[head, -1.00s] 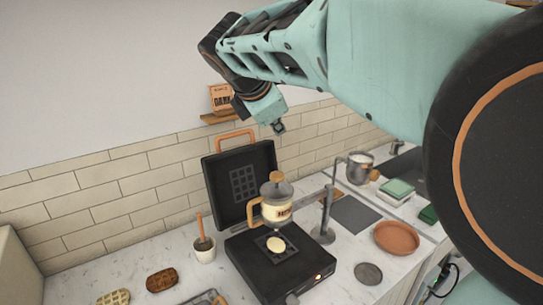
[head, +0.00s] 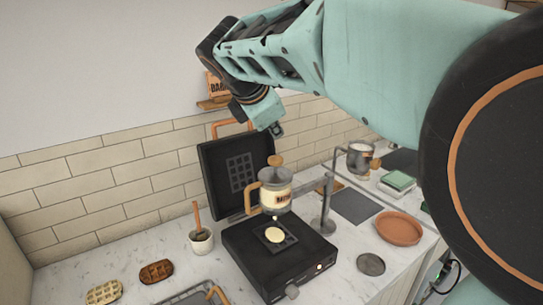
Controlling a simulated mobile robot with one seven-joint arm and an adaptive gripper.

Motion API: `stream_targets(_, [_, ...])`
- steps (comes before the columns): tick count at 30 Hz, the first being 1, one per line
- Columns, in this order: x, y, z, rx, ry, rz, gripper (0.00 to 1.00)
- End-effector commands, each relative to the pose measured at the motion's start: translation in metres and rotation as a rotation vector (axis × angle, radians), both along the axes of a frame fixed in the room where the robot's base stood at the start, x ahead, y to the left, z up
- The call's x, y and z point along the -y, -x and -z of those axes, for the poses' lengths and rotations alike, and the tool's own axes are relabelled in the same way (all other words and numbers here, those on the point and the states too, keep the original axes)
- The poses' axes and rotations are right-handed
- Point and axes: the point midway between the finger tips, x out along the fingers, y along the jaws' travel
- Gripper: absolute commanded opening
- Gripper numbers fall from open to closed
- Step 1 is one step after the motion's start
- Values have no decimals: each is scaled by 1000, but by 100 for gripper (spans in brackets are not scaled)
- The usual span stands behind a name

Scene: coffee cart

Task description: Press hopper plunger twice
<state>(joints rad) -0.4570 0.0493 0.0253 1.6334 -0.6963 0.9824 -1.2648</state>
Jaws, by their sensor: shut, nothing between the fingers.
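The batter hopper (head: 276,190) is a grey canister with a cream label band and an orange handle on its left. It hangs from a metal stand arm above the open black waffle iron (head: 278,262). Its plunger has a round orange-brown knob (head: 275,160) on top. A pale round pool of batter (head: 275,236) lies on the iron's lower plate, under the hopper. My gripper (head: 277,130) is shut and empty, pointing down above the knob, with a visible gap between them. The fingertips are small and dark in this view.
The iron's raised lid (head: 240,172) stands behind and left of the hopper. A metal pitcher (head: 360,158) and a terracotta plate (head: 399,228) are to the right. A white cup with a utensil (head: 201,241) and waffles (head: 156,271) are left. A box sits on a wall shelf.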

Motion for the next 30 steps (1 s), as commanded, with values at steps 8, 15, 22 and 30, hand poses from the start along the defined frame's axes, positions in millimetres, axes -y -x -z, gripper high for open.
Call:
stream_targets(8, [0, 0, 33, 0, -1, 1, 0])
stream_targets(15, [0, 0, 35, 0, -1, 1, 0])
stream_targets(22, [0, 0, 35, 0, -1, 1, 0])
stream_targets(30, [0, 0, 35, 0, -1, 1, 0])
